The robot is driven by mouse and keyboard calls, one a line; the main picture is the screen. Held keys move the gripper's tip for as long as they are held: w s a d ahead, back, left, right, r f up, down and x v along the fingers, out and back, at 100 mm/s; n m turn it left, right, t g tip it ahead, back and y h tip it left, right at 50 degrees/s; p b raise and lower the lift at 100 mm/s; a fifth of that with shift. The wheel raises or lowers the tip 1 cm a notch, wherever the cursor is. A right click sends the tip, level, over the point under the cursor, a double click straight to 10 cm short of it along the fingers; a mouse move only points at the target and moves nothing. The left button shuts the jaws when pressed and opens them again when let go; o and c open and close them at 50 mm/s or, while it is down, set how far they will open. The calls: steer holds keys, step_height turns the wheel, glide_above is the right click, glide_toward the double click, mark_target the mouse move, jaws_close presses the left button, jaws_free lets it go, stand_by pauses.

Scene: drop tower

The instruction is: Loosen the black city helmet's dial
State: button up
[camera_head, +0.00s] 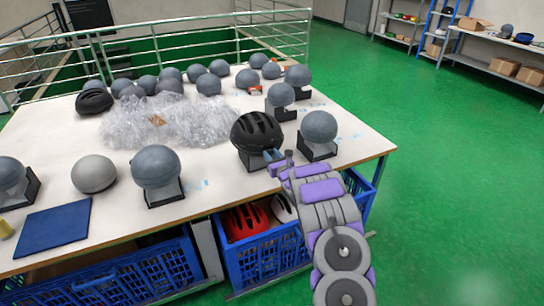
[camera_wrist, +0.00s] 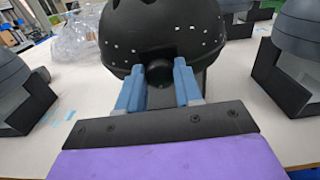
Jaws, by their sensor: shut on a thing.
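The black city helmet (camera_head: 256,130) sits on a dark stand near the right front of the table. In the wrist view the helmet (camera_wrist: 165,25) fills the upper middle, its lower rim dotted with small white marks. Its round black dial (camera_wrist: 159,73) is at the rear, facing me. My gripper (camera_wrist: 160,76) has its two blue fingers on either side of the dial, shut on it. In the head view my gripper (camera_head: 274,155) reaches the helmet's near lower side; the dial is too small to make out there.
Clear plastic wrap (camera_head: 165,122) and another black helmet (camera_head: 94,101) lie farther back. A blue crate (camera_head: 262,262) with a red helmet stands below the table. Green floor at right is free.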

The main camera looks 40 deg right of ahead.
steer(key=shift+n, duration=0.6)
steer(key=o, duration=1.1)
steer(key=shift+c, duration=0.2)
steer(key=p+v, duration=0.2)
steer(key=v, duration=1.5)
steer(key=shift+s+p, duration=0.15)
steer(key=shift+p, duration=0.15)
